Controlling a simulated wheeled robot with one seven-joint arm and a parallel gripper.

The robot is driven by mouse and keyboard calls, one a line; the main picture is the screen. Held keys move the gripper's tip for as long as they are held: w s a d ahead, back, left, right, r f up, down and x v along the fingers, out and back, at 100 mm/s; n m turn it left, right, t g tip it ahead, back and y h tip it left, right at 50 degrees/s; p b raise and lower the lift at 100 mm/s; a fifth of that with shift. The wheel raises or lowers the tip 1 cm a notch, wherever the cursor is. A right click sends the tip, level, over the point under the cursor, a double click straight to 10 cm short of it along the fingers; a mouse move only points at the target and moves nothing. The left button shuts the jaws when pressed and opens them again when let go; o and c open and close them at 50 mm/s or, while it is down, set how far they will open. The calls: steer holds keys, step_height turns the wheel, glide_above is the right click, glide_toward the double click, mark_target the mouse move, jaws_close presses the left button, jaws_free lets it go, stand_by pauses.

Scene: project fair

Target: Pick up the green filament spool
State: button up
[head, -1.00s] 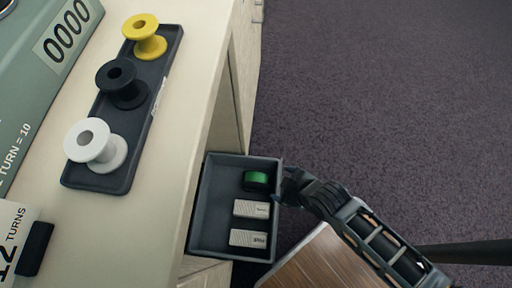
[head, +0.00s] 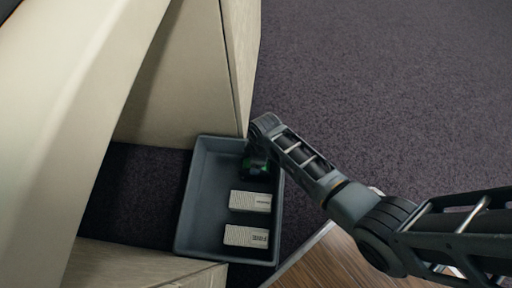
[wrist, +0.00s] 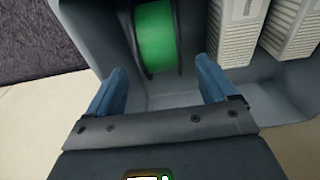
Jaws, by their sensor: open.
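The green filament spool (wrist: 155,38) lies in a grey open-topped bin (head: 205,205), in its upper right corner in the head view. In the head view the spool (head: 256,168) is dark and mostly hidden by my arm's end. In the wrist view its green winding sits between dark flanges, just beyond the fingertips and lined up with the gap. My gripper (wrist: 158,82) is open, with its blue fingers on either side of that gap and nothing between them.
Two white ribbed boxes, one (head: 250,201) nearer the spool and one (head: 246,236) below it, lie in the same bin. Pale desk panels (head: 190,75) stand close on the left. A wooden surface (head: 340,262) is at lower right. Open carpet lies to the right.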

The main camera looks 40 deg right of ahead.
step_height(320, 180, down, 6)
steer(key=b, duration=0.3)
steer(key=shift+a+b, duration=0.1)
steer(key=shift+b, duration=0.2)
steer(key=shift+c, duration=0.4)
steer(key=c, duration=1.3)
steer(key=shift+o, duration=0.2)
steer(key=shift+r, duration=0.1)
